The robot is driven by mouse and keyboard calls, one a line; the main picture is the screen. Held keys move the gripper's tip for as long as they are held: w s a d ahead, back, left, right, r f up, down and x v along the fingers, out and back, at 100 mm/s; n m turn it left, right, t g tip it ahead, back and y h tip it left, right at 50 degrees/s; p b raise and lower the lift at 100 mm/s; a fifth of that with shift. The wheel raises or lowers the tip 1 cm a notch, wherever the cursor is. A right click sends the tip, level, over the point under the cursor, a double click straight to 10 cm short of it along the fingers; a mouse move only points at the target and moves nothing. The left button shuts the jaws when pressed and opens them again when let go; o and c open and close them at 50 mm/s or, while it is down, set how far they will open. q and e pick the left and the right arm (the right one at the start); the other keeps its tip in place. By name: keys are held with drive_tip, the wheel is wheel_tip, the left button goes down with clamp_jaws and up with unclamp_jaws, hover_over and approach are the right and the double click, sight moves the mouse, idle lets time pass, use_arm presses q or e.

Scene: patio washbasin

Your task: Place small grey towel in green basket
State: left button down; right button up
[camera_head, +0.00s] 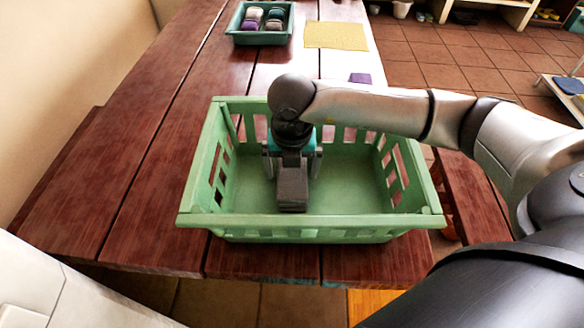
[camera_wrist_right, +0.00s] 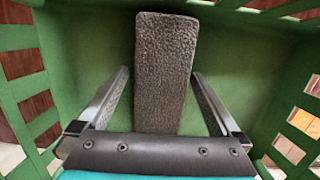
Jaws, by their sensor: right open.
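The green basket (camera_head: 335,222) stands on the dark red wooden table near its front edge. The small grey towel (camera_head: 292,190) lies in the basket, left of its middle, as a folded oblong block. My right gripper (camera_head: 292,165) reaches down into the basket over the towel. In the right wrist view the towel (camera_wrist_right: 165,70) lies on the green floor, and the open fingers of my right gripper (camera_wrist_right: 160,80) are apart on either side of its near part, with gaps to both. My left gripper is not in view.
A teal tray (camera_head: 262,40) with several rolled cloths stands at the far end of the table. A yellow cloth (camera_head: 336,36) and a purple cloth (camera_head: 360,78) lie behind the basket. The table left of the basket is clear. The basket walls stand around my right gripper.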

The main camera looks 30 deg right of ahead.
sight(292, 175)
drive_tip(key=shift+r, duration=0.3)
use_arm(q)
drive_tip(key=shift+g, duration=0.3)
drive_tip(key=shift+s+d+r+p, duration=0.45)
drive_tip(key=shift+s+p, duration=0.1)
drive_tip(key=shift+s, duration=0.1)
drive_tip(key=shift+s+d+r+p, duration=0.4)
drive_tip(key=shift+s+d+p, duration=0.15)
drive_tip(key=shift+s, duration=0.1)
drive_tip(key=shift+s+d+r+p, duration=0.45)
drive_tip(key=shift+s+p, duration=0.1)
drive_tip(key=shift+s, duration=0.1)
use_arm(e)
wheel_tip(292, 175, up, 12)
drive_tip(key=s, duration=0.1)
drive_tip(key=shift+s+a+f, duration=0.25)
drive_tip(key=shift+s+a, duration=0.05)
drive_tip(key=shift+a, duration=0.1)
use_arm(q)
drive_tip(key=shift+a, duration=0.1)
